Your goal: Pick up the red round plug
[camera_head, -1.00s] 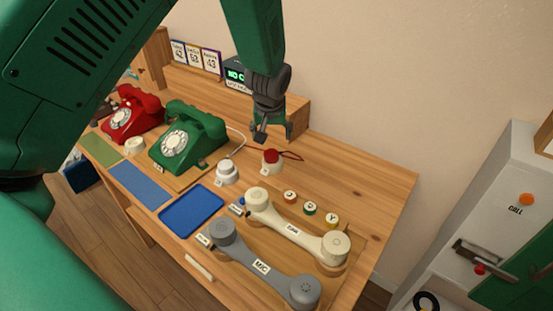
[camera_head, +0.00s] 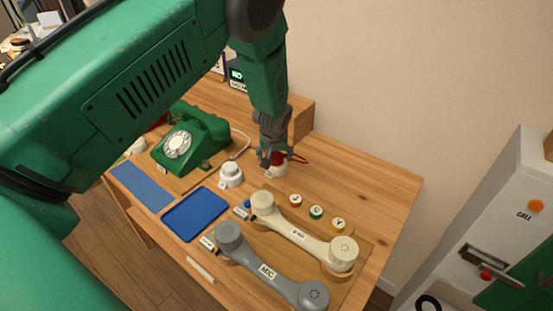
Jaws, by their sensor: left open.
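The red round plug (camera_head: 277,158) sits on top of a small white base (camera_head: 278,171) toward the back of the wooden table, with a red cord behind it. My left gripper (camera_head: 274,160) points down at the plug, with its open fingers around or close beside it. The gripper partly hides the plug, and I cannot tell whether the fingers touch it. My right gripper is not in view.
A green dial phone (camera_head: 190,140) stands to the left and a white round piece (camera_head: 231,174) nearer. A blue tray (camera_head: 195,214), a cream handset (camera_head: 303,233) and a grey handset (camera_head: 268,268) lie in front. The table's back right is clear.

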